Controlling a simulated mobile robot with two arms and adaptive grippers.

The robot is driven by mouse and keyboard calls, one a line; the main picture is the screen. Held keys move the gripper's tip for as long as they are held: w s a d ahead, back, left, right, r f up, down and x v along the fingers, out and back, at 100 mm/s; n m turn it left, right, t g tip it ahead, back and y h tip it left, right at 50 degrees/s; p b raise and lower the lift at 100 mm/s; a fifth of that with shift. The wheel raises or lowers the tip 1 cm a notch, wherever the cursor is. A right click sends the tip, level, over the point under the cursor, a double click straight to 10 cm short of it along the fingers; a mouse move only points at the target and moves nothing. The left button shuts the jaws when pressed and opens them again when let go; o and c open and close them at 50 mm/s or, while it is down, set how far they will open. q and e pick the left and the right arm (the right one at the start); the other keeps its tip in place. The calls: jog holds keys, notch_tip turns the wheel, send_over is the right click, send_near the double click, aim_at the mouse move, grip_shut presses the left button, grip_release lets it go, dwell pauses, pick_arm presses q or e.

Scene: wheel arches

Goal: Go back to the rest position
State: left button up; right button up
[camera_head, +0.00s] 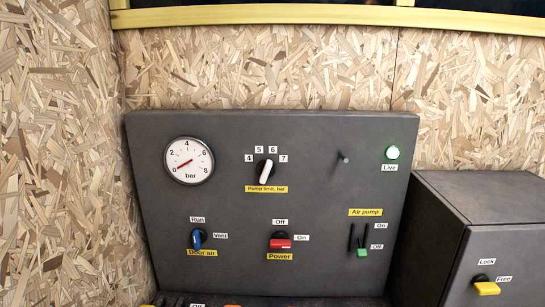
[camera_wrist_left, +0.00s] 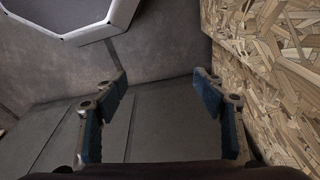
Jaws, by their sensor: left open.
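My left gripper (camera_wrist_left: 160,92) shows in the left wrist view. Its two fingers with blue pads stand wide apart, with nothing between them. Beyond it are a grey floor and a grey wall, and it touches nothing that I can see. Neither gripper shows in the head view. The head view faces a dark grey control panel (camera_head: 320,220) on a chipboard wall.
A grey box (camera_head: 485,205) carries a yellow knob (camera_head: 487,288).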

pick_arm(q)
jog(key=s+a+f+g, duration=0.1)
jog(key=s+a+f, duration=0.1)
jog(key=s+f, duration=1)
jog(key=s, duration=0.3)
jog(key=shift+s+a+f, duration=0.2)
jog(key=shift+a+f, duration=0.1)
jog(key=shift+a, duration=0.1)
